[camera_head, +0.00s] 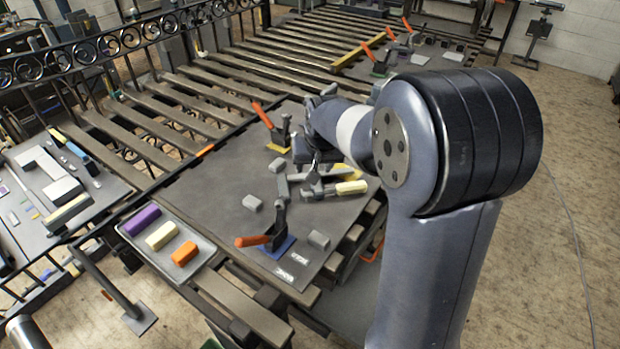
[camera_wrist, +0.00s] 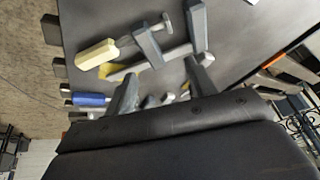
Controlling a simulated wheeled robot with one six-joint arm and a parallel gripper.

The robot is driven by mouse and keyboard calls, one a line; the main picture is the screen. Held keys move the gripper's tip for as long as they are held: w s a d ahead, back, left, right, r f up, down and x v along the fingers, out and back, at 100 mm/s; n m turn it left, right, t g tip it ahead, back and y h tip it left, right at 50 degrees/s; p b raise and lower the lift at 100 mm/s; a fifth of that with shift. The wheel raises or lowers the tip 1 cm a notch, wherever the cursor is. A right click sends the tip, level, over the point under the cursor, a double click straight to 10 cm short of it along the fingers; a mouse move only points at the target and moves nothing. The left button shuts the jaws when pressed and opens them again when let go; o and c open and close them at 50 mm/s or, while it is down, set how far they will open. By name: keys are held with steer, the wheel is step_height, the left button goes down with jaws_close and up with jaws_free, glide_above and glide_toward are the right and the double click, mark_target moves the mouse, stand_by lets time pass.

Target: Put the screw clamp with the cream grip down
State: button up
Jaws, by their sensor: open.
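The screw clamp with the cream grip (camera_head: 350,187) lies on the dark work plate (camera_head: 225,190), near its right edge. In the wrist view its cream grip (camera_wrist: 97,54) points left and its grey bar and jaws extend to the right. My gripper (camera_head: 312,168) is just above and behind the clamp in the head view. In the wrist view the two fingers of my gripper (camera_wrist: 160,86) are apart, with nothing clearly held between them. The fingertips are close to the clamp's bar; I cannot tell whether they touch it.
Toggle clamps with orange handles (camera_head: 254,241) stand on the plate. Small grey blocks (camera_head: 253,203) lie around. A yellow piece (camera_head: 345,170) is close behind the cream grip. A grey tray (camera_head: 206,247) at the left holds purple, cream and orange blocks. The plate's left middle is mostly clear.

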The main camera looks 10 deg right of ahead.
steer(key=n, duration=0.1)
glide_above(316, 189)
step_height(316, 189, down, 5)
steer(key=shift+w+r, duration=0.1)
steer(key=shift+d+p+x, duration=0.2)
steer(key=shift+p+x, duration=0.2)
steer(key=shift+x, duration=0.95)
steer(key=shift+d+p+x, duration=0.2)
steer(key=shift+p+x, duration=0.15)
steer(key=shift+x, duration=0.95)
steer(key=shift+c, duration=0.2)
jaws_close()
steer(key=shift+w+r, duration=0.1)
